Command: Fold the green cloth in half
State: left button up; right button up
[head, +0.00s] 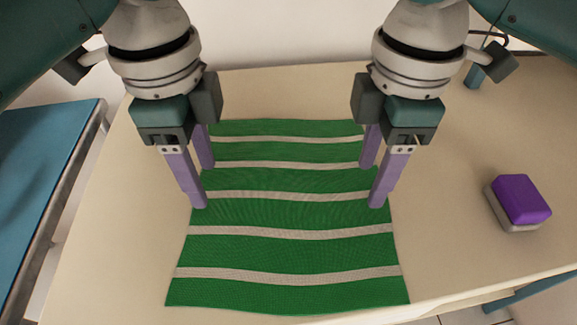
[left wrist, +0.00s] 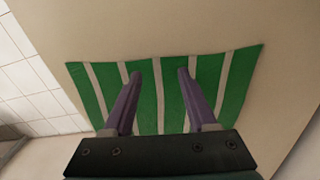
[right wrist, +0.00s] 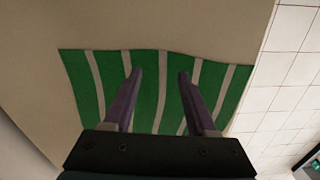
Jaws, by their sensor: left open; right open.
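The green cloth (head: 290,213) with pale stripes lies spread flat and unfolded on the table. It also shows in the left wrist view (left wrist: 203,75) and the right wrist view (right wrist: 148,75). My left gripper (head: 200,185) is open and empty over the left edge of the cloth in the head view. My right gripper (head: 374,185) is open and empty over the right edge. Both have purple fingers pointing down, apart from each other. I cannot tell how high the fingertips are above the cloth.
The cream table (head: 125,245) has free room on both sides of the cloth. A purple and grey block (head: 522,199) sits on the table at the right. A blue-topped bench (head: 40,160) stands beyond the table's left edge. The table's front edge is close to the cloth.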

pick_arm(q)
jog(key=shift+f, duration=0.6)
pick_arm(e)
jog(key=shift+f, duration=0.6)
pick_arm(q)
jog(key=shift+f, duration=0.2)
pick_arm(e)
jog(key=shift+f, duration=0.2)
pick_arm(q)
jog(key=shift+c, duration=0.3)
pick_arm(e)
jog(key=shift+c, duration=0.3)
pick_arm(q)
jog(key=shift+w, duration=0.1)
grip_shut()
pick_arm(e)
grip_shut()
pick_arm(q)
jog(key=shift+r, duration=0.15)
pick_arm(e)
jog(key=shift+r, duration=0.15)
